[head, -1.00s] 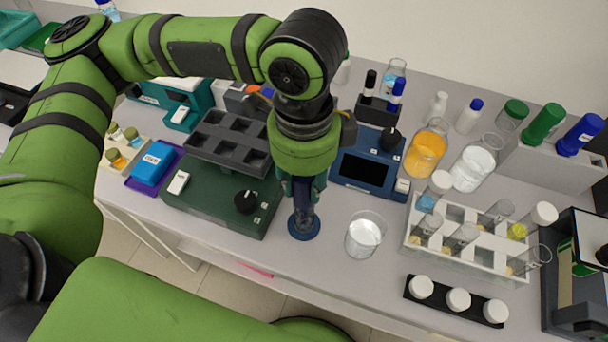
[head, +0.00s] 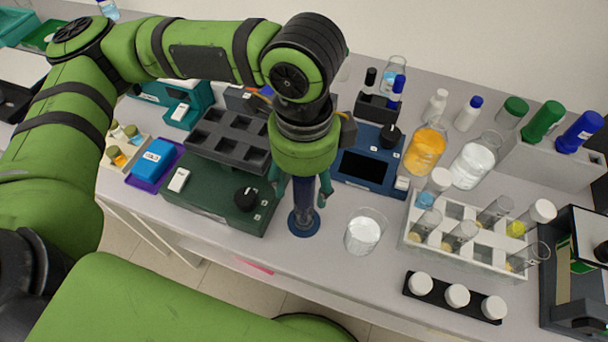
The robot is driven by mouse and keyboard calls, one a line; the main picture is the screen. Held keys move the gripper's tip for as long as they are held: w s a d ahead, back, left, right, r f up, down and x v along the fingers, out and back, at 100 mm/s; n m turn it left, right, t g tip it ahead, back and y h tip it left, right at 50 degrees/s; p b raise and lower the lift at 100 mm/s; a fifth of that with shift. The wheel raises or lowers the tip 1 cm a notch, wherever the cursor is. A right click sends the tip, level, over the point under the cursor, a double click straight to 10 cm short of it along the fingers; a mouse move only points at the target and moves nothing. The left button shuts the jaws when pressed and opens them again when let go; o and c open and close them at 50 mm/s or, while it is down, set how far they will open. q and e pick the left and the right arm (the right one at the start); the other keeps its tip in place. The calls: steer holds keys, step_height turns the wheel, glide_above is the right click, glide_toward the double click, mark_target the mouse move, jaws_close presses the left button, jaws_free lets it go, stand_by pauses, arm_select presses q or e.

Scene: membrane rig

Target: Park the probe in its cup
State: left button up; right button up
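The dark blue cup (head: 303,223) stands upright on a round foot near the front edge of the bench. A dark blue upright shaft rises from it between my fingers; it seems to be the probe (head: 303,192), standing in the cup. Its upper end is hidden by my wrist. My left gripper (head: 301,196) points down over the cup. Its teal fingers are spread, one on each side of the shaft, with visible gaps. My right gripper is not in view.
A glass beaker (head: 364,233) stands close to the right of the cup. A green device with a black knob (head: 222,199) is to the left, and a blue device with a dark screen (head: 368,166) is behind right. A white tube rack (head: 465,240) stands further right.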

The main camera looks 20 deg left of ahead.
arm_select(q)
step_height(320, 180, up, 12)
steer(key=shift+r, duration=0.1)
stand_by(0.5)
